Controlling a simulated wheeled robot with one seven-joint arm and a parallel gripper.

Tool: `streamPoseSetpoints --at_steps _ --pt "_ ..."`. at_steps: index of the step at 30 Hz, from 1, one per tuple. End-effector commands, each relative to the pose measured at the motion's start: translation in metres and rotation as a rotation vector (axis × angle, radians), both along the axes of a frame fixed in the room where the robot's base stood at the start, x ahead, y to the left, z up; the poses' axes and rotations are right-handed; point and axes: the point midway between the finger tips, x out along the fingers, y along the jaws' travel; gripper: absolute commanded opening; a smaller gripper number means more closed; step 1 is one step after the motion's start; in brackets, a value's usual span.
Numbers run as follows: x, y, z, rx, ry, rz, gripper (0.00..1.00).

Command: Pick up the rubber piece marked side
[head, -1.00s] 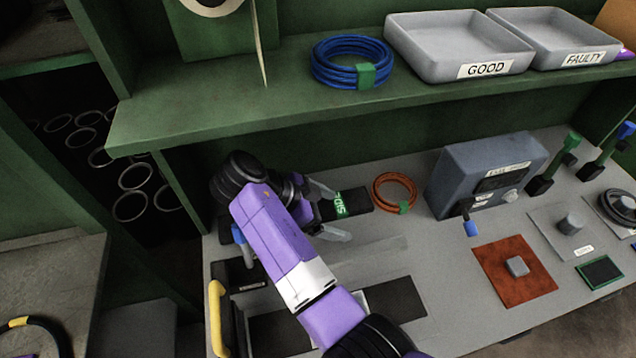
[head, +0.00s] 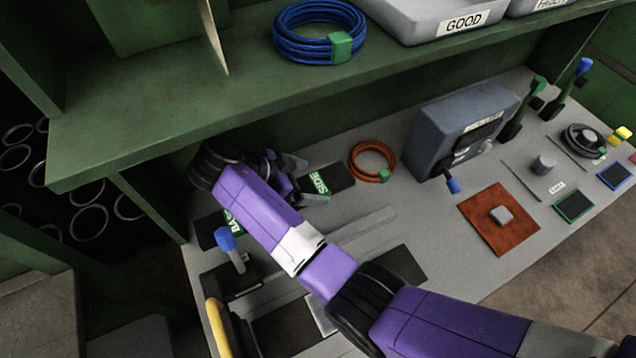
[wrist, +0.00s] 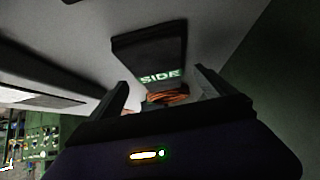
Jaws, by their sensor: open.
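The black rubber piece marked SIDE (head: 326,180) lies flat on the grey bench, left of the orange coil. In the wrist view the SIDE piece (wrist: 150,52) is ahead of the fingers, its green-white lettering toward me. My gripper (head: 305,178) is open beside the left end of the piece. In the wrist view the two fingers of my gripper (wrist: 160,95) stand apart, with the lettered end showing between and beyond them. I cannot tell whether a finger touches it. Another black piece marked BA, the rest hidden (head: 228,222), lies partly behind my arm.
An orange coil (head: 372,160) lies just right of the SIDE piece. A blue-handled tool (head: 229,245) stands left of my arm. A grey box (head: 455,135) stands farther right. The green shelf (head: 200,115) overhangs the back of the bench.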

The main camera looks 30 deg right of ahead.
Motion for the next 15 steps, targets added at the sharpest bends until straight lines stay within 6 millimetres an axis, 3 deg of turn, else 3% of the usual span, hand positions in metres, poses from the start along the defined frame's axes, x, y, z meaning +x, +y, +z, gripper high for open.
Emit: streamPoseSetpoints --at_steps 6,13,15 --pt "0.0 -0.015 -0.014 0.0 0.001 0.001 0.94" --pt "0.0 -0.016 -0.015 0.001 0.0 0.001 0.94" --pt "0.0 -0.016 -0.015 0.001 0.0 0.001 0.82"
